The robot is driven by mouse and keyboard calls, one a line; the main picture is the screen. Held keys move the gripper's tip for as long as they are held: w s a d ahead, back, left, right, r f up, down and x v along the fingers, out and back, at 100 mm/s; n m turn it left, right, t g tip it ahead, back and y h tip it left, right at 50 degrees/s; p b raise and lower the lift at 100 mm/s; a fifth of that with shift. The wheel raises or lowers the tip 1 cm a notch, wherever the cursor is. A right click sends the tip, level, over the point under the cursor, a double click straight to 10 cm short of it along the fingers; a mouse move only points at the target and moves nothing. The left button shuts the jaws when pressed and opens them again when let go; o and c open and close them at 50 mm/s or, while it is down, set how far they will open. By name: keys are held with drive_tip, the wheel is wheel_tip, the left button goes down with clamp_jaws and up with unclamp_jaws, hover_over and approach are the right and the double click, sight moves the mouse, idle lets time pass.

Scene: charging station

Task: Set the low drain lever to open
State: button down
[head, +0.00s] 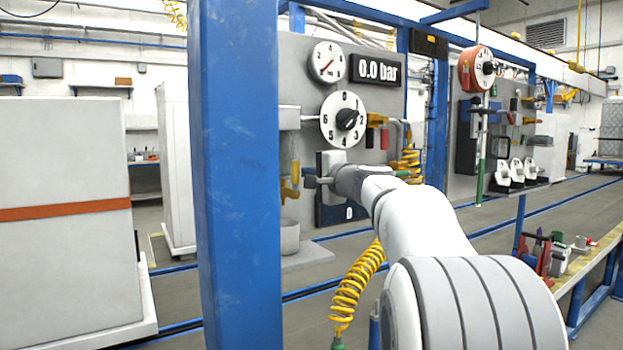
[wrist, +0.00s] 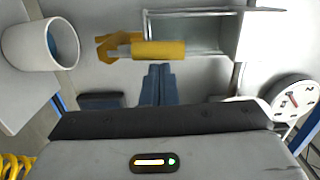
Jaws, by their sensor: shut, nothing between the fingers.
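The drain lever (wrist: 160,50) is yellow and sits on a pale pipe with a clear section in the wrist view. Its long handle runs along the pipe, and a bent yellow end shows at its left. In the head view the yellow lever (head: 291,183) hangs low on the grey panel, just right of the blue post. My gripper (wrist: 160,68) is shut and empty, with its fingertips right beside the handle. I cannot tell whether they touch. In the head view my gripper (head: 309,181) points left towards the lever.
A white cup (wrist: 48,45) stands below the drain; it also shows in the head view (head: 290,236). A numbered dial (head: 343,119), a pressure gauge (head: 326,62) and a 0.0 bar display (head: 378,70) are above. The blue post (head: 238,180) stands close on the left.

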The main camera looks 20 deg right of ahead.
idle(0.4)
drive_tip(key=s+d, duration=0.6)
drive_tip(key=s, duration=0.3)
drive_tip(key=shift+s+d, duration=0.15)
drive_tip(key=shift+s, duration=0.25)
drive_tip(key=shift+f, duration=0.15)
